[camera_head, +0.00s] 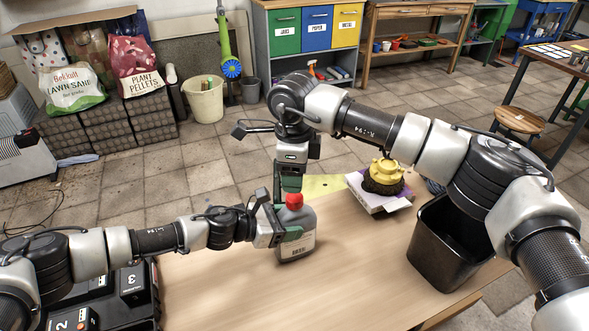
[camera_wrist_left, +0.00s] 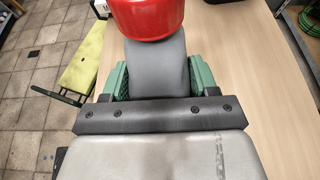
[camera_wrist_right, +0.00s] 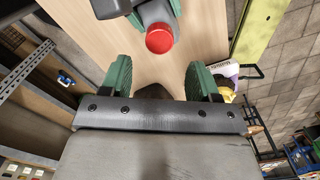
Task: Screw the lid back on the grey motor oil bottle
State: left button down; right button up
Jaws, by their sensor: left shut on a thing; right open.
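The grey motor oil bottle (camera_head: 297,244) stands upright on the wooden table (camera_head: 345,290). Its red lid (camera_head: 294,200) sits on top of the neck; I cannot tell how tight it is. My left gripper (camera_head: 284,229) is shut on the bottle from the left; the bottle (camera_wrist_left: 158,68) and lid (camera_wrist_left: 148,14) show beyond its fingers in the left wrist view. My right gripper (camera_head: 290,185) points down just above and behind the lid. In the right wrist view it (camera_wrist_right: 162,80) is open and empty, with the lid (camera_wrist_right: 159,38) beyond its fingertips, not between them.
A black bin (camera_head: 425,262) stands at the table's right. A yellow part on a black base (camera_head: 386,175) sits on a white and purple box (camera_head: 372,201) at the back right. Black numbered cases (camera_head: 131,285) are at the left. The table's front middle is clear.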

aim_at(295, 196)
jog(key=shift+r+n, duration=0.45)
jog(key=shift+n, duration=0.25)
jog(key=shift+f, duration=4)
jog(key=c, duration=0.9)
jog(key=o, duration=1.1)
jog(key=shift+r, duration=0.15)
